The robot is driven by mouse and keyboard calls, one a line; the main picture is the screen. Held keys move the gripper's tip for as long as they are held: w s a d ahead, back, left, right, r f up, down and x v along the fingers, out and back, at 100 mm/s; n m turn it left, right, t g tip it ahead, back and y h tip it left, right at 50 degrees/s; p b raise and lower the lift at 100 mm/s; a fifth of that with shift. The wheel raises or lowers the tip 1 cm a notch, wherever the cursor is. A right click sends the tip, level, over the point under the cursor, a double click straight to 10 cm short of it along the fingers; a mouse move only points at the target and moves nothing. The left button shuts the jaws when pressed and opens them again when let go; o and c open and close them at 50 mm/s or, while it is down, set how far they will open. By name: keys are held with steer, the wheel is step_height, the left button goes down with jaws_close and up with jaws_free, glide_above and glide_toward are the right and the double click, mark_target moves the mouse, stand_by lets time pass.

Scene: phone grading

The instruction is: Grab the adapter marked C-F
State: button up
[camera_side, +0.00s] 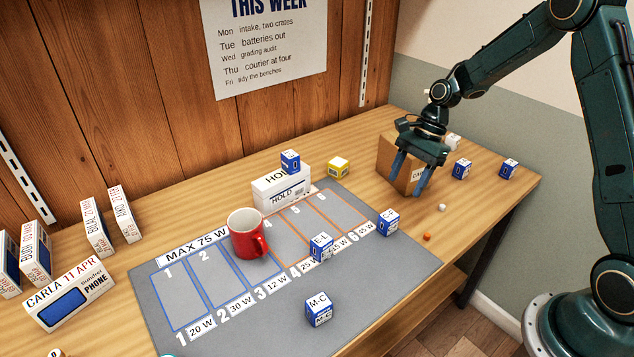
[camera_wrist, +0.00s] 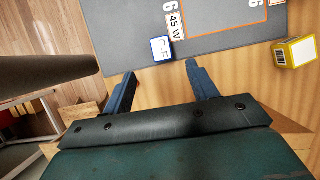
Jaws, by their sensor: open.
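A small white-and-blue adapter block (camera_side: 388,222) sits at the right edge of the grey mat, beside lane 6. In the wrist view, the adapter (camera_wrist: 161,49) beside the 45 W label seems to read C-F, though the print is small. My gripper (camera_side: 407,186) is open and empty, above the table behind the adapter and in front of a cardboard box. In the wrist view, the adapter appears just beyond the gap between my fingertips (camera_wrist: 160,70). Similar adapters are marked E-L (camera_side: 321,247) and M-C (camera_side: 319,309).
A cardboard box (camera_side: 392,160) stands close behind my gripper. A red mug (camera_side: 247,233) stands on the grey mat (camera_side: 395,265).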

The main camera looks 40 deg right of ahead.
mark_target(391, 214)
steer(key=x, duration=0.6)
steer(key=shift+a+f, duration=0.15)
steer(key=shift+f, duration=0.15)
steer(key=shift+x, duration=2.6)
steer(key=shift+w, duration=0.15)
steer(key=shift+c, duration=0.5)
steer(key=c, duration=1)
